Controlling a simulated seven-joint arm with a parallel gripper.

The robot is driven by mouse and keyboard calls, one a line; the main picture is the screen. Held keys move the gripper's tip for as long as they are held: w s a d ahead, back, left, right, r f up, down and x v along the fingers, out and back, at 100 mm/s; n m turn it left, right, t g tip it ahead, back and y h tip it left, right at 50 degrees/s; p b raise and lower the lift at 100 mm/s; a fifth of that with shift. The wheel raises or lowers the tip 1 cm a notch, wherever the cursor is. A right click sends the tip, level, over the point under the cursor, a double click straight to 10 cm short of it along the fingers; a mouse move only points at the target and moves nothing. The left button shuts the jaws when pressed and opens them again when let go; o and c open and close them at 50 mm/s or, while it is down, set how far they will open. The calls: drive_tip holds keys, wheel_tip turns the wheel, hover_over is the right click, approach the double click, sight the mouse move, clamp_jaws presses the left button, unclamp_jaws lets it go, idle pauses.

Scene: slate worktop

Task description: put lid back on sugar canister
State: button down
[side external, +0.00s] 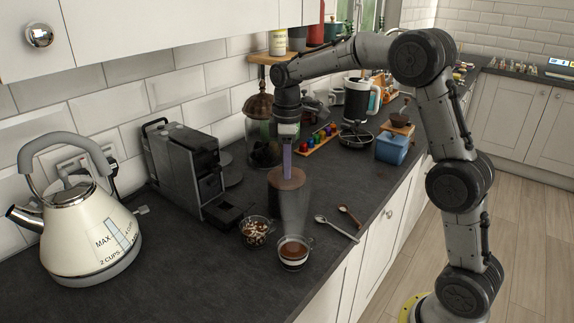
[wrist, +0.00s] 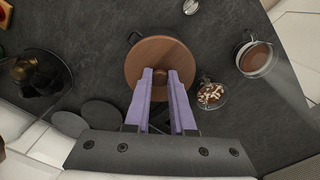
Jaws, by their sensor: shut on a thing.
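A round wooden lid (side external: 287,178) lies level at the top of a dark grey canister (side external: 286,207). In the side view no clear gap shows between them, but I cannot tell if the lid is fully seated. My gripper (side external: 287,172) points straight down from above, its purple fingers at the lid's middle. In the wrist view my gripper (wrist: 160,75) is shut on the small knob of the lid (wrist: 150,58), one finger on each side. The lid hides the canister's mouth. Haze from a cup partly veils the canister's front.
A steaming glass cup (side external: 293,254) and a small bowl of brown and white lumps (side external: 256,232) stand in front. Spoons (side external: 336,228) lie to the right. A glass jar (side external: 262,135) is behind. A coffee machine (side external: 188,170) and cream kettle (side external: 88,232) stand left.

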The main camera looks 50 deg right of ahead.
drive_tip(key=shift+c, duration=1)
unclamp_jaws()
drive_tip(key=shift+r, duration=3.55)
clamp_jaws()
